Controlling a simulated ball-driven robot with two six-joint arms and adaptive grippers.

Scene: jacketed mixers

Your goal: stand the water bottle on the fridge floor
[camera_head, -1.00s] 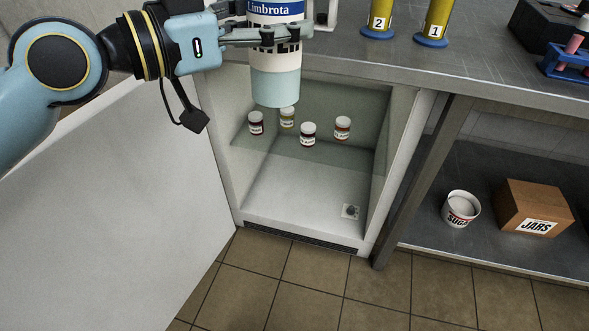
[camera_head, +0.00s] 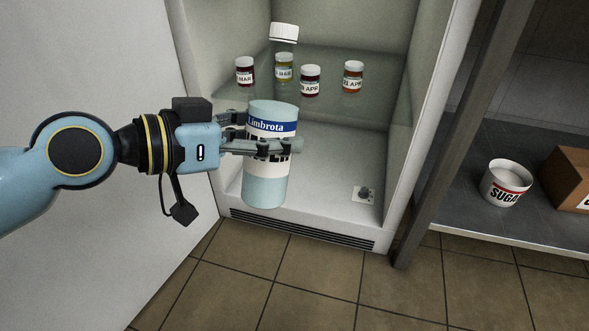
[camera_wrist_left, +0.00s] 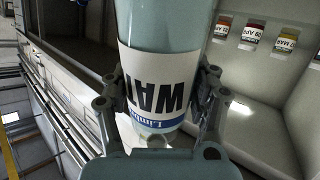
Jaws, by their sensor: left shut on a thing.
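The water bottle (camera_head: 264,188) is pale blue with a white and blue "Limbrota" label. It is roughly upright, in front of the open fridge in the head view. My left gripper (camera_head: 272,144) is shut around its label; the bottle (camera_wrist_left: 165,28) also shows between the fingers in the left wrist view. The bottle's base overlaps the front of the fridge floor (camera_head: 318,198) in the picture; I cannot tell any gap. My right gripper is not in view.
A small dark knob (camera_head: 364,193) is on the fridge floor at right. The open door (camera_head: 80,70) is at left. A sugar tub (camera_head: 506,184) and cardboard box (camera_head: 568,180) stand right.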

